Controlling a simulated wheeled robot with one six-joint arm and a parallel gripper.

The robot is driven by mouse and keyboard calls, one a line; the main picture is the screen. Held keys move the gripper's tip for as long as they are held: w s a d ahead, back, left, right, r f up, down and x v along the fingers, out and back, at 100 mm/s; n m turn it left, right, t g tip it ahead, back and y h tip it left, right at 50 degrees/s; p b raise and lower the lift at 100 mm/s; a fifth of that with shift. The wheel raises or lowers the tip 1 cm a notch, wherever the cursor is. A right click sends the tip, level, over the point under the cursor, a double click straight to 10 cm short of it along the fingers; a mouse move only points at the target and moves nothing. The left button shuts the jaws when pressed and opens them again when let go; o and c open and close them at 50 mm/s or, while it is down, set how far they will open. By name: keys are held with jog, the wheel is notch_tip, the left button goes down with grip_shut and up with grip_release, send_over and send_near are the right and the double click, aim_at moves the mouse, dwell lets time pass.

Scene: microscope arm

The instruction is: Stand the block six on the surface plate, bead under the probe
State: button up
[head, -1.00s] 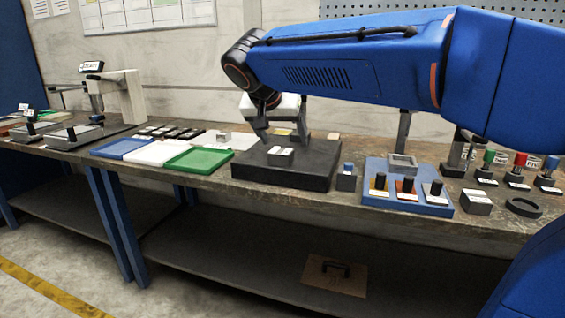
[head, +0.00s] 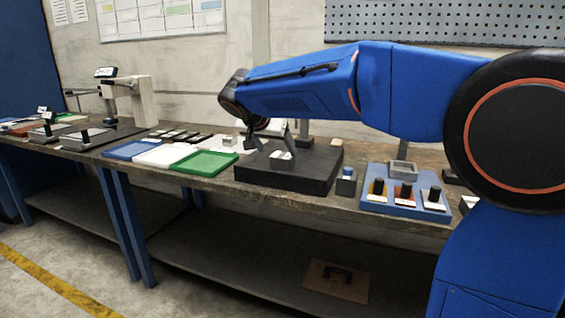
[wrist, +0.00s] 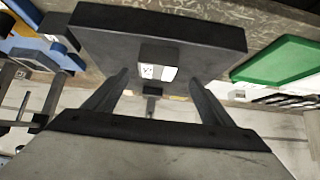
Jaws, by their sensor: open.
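A small grey block with a white label (head: 281,158) sits on the black surface plate (head: 310,178) in the head view. In the wrist view the block (wrist: 158,62) lies on the plate (wrist: 215,42), ahead of and between my fingertips; its number is too small to read. My gripper (head: 272,144) is at the plate, close to the block. In the wrist view my gripper (wrist: 159,77) is open with a finger to each side, and a gap shows between block and fingers. I cannot make out the bead or the probe tip.
Blue, white and green trays (head: 206,163) lie left of the plate. A small dark holder with a blue top (head: 346,180) and a blue rack with several black-knobbed pieces (head: 404,203) stand to its right. A grey post (head: 303,130) rises behind the plate.

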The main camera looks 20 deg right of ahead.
aim_at(282, 155)
jog(key=shift+d+x, duration=0.15)
jog(key=shift+x, duration=1.6)
jog(key=shift+d+x, duration=0.1)
jog(key=shift+x, duration=1.7)
jog(key=shift+s+r, duration=0.15)
grip_shut()
